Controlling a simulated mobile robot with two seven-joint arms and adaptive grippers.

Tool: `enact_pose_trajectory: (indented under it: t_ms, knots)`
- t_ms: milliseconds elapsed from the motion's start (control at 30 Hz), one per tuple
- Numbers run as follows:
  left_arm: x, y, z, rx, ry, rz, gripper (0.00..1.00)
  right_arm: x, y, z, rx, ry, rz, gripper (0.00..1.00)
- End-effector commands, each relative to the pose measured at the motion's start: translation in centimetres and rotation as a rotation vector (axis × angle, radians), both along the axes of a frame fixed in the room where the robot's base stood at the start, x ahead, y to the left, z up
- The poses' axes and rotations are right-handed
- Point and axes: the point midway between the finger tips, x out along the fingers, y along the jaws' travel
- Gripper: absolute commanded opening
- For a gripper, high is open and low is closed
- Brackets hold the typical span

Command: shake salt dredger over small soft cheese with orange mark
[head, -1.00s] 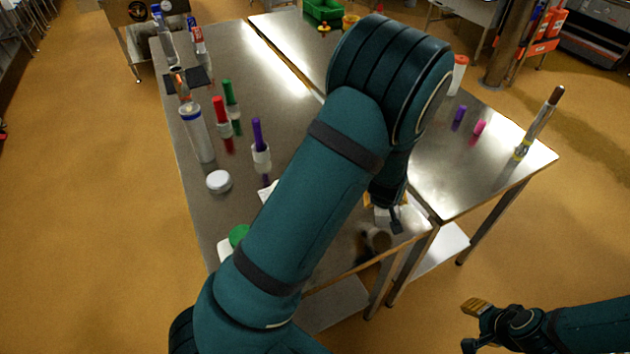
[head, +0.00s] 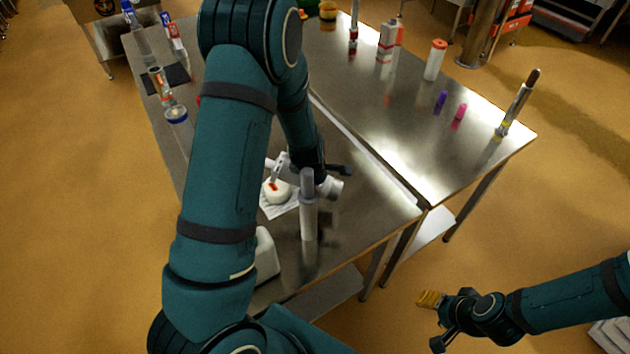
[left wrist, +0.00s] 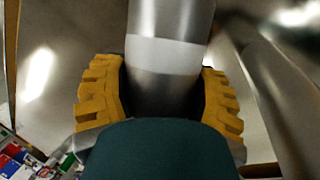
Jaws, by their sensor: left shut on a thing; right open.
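The small soft cheese (head: 277,191), white and round with an orange mark, lies on a white sheet (head: 280,211) near the front of the near table. My left gripper (head: 318,172), beside and above the cheese on its right, is shut on the salt dredger. In the left wrist view the dredger is a metal cylinder (left wrist: 165,85) with a white band between the yellow fingers. In the head view the arm and a pale upright cylinder (head: 308,215) crowd the dredger, so its tilt is unclear. My right gripper (head: 431,301) is open and empty beyond the table's front edge.
My left arm hides much of the near table. A white container (head: 266,256) stands at its front left.

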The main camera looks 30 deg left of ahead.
Motion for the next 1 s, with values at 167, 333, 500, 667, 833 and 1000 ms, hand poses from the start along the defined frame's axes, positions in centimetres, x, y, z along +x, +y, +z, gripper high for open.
enact_pose_trajectory:
  t_ms: [167,333,500,667,833,1000]
  knots:
    - [0.1,0.1,0.2,-0.041,-0.017,0.009,0.19,-0.1,0.1,-1.4,0.0,0.001,0.001,0.52]
    - [0.1,0.0,1.0,-0.11,-0.041,0.006,0.19,0.0,0.1,-3.8,-0.003,0.0,-0.002,0.52]
    - [0.2,-0.2,1.6,-0.171,-0.059,0.007,0.19,0.0,0.2,-6.0,-0.007,0.001,-0.002,0.52]
    - [0.2,-0.3,2.3,-0.224,-0.076,0.005,0.19,0.0,0.3,-8.2,-0.01,0.003,-0.002,0.52]
    - [0.3,-0.4,3.1,-0.28,-0.096,0.005,0.19,-0.2,0.4,-10.5,-0.013,0.008,0.0,0.52]
    - [0.2,-0.4,3.9,-0.347,-0.116,0.006,0.19,-0.7,0.5,-12.7,-0.011,0.021,0.011,0.52]
